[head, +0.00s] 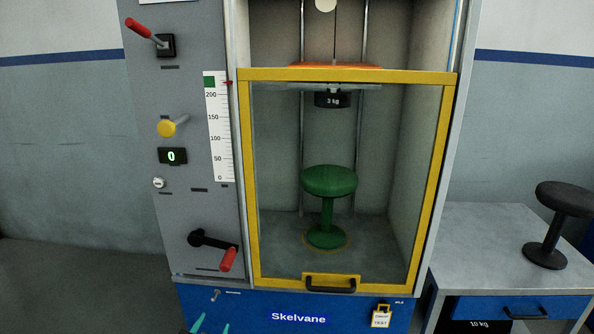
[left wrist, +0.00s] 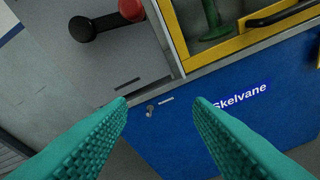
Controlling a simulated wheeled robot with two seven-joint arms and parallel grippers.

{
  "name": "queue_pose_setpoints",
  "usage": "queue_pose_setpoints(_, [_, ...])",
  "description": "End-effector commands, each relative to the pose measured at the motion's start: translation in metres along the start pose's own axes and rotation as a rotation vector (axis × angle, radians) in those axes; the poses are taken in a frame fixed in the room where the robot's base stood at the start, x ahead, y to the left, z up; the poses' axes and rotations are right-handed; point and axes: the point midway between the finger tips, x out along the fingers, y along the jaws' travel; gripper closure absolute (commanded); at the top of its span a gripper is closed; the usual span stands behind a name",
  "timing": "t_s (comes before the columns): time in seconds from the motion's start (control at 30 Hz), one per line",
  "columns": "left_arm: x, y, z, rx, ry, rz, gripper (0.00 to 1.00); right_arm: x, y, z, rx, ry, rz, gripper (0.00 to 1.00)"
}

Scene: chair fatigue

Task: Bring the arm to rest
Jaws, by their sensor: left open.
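My left gripper (head: 211,326) shows only as two teal fingertips at the bottom edge of the head view, in front of the machine's blue base (head: 240,308). In the left wrist view the gripper (left wrist: 161,104) has its two ribbed teal fingers spread wide, with nothing between them. Beyond the gap is the blue base with a small key (head: 215,295) in its lock; the key also shows in the left wrist view (left wrist: 150,111). The fingers appear apart from the machine. The rest of the left arm is hidden. My right gripper is not in view.
A yellow-framed door (head: 248,190) covers a green stool (head: 329,181) under a 3 kg weight (head: 332,100). A red-handled crank (head: 228,259) juts out at lower left. A grey table (head: 475,230) with a black stool (head: 545,254) stands right. Floor (head: 70,280) at left is clear.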

Motion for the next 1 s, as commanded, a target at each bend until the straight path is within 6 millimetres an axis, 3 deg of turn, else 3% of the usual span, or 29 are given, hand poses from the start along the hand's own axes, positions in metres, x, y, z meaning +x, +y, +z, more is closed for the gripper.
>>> queue_pose_setpoints(0.03, [-0.011, -0.015, -0.035, -0.028, 0.101, -0.033, 0.54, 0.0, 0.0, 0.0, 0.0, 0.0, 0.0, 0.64])
queue_pose_setpoints(0.2, [-0.065, -0.063, -0.14, -0.12, 0.454, -0.148, 0.54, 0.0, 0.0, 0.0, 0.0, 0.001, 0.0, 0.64])
queue_pose_setpoints(0.4, [-0.136, -0.105, -0.218, -0.189, 0.763, -0.258, 0.54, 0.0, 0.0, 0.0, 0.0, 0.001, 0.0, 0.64])
queue_pose_setpoints(0.67, [-0.225, -0.143, -0.275, -0.247, 1.063, -0.374, 0.54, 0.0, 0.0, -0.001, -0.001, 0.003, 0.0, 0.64])
queue_pose_setpoints(0.83, [-0.228, -0.148, -0.292, -0.237, 1.072, -0.376, 0.54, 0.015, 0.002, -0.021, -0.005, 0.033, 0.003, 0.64])
queue_pose_setpoints(1.0, [-0.249, -0.156, -0.318, -0.229, 1.097, -0.386, 0.54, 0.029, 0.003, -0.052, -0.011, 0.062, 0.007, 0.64])
